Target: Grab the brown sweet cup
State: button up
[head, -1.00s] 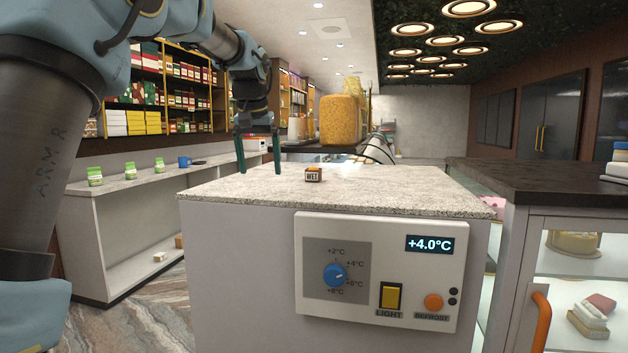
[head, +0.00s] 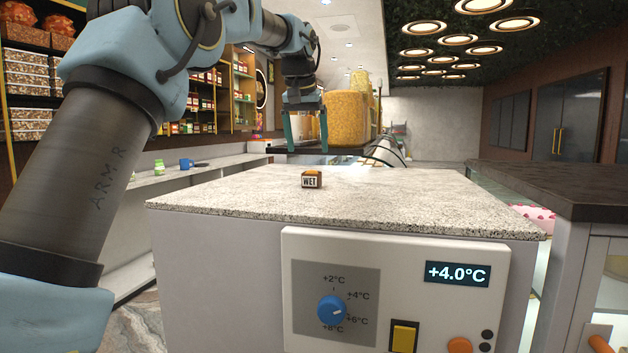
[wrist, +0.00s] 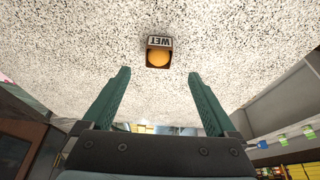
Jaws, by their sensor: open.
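A small brown cup (head: 312,180) with an orange top and a white label reading "WET" stands upright on the speckled stone counter top (head: 230,195). My gripper (head: 307,147) is above the counter, its two green fingers pointing down and apart, with nothing between them. In the wrist view the cup (wrist: 159,54) lies beyond the fingertips, roughly centred between them. My gripper also shows there (wrist: 157,74), open and empty. The cup and the fingers are apart.
A control panel (head: 395,270) with a blue dial and a +4.0°C display is on the counter's front. A dark-topped counter (head: 570,185) stands to the right. The stone top around the cup is clear.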

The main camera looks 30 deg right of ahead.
aim_at(312, 174)
jog(key=p+x, duration=0.1)
jog(key=x, duration=0.8)
jog(key=shift+w+d+f, duration=0.1)
jog(key=shift+d+f, duration=0.1)
jog(key=shift+f, duration=0.05)
jog(key=c, duration=1.5)
